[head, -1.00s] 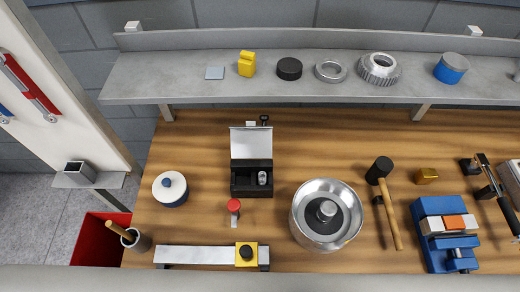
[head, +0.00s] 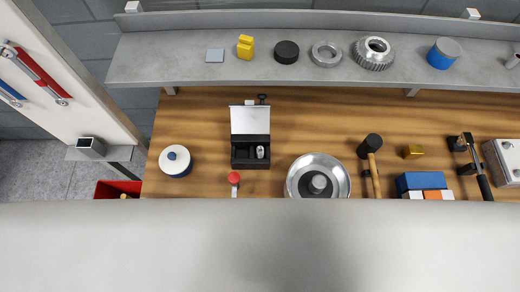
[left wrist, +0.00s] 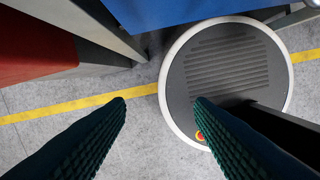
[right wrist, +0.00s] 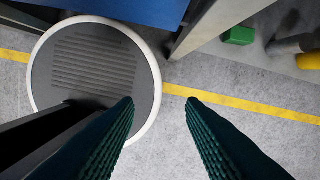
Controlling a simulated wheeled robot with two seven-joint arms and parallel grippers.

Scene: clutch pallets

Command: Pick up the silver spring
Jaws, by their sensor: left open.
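I cannot make out a spring for certain. A small silver piece (head: 260,152) stands in the right part of an open black box (head: 250,164) on the wooden bench; it is too small to tell whether it is coiled. A silver bowl (head: 341,178) to its right holds a dark round part with a grey knob (head: 319,182). My left gripper (left wrist: 162,100) is open and empty above the floor. My right gripper (right wrist: 160,101) is also open and empty above the floor. Neither gripper shows in the head view.
The bench (head: 215,125) also carries a white-lidded pot (head: 175,158), a red-topped piece (head: 233,178), a hammer (head: 369,147) and a blue vise (head: 420,181). A grey shelf (head: 160,70) with several parts runs behind. A pale surface hides the bench front.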

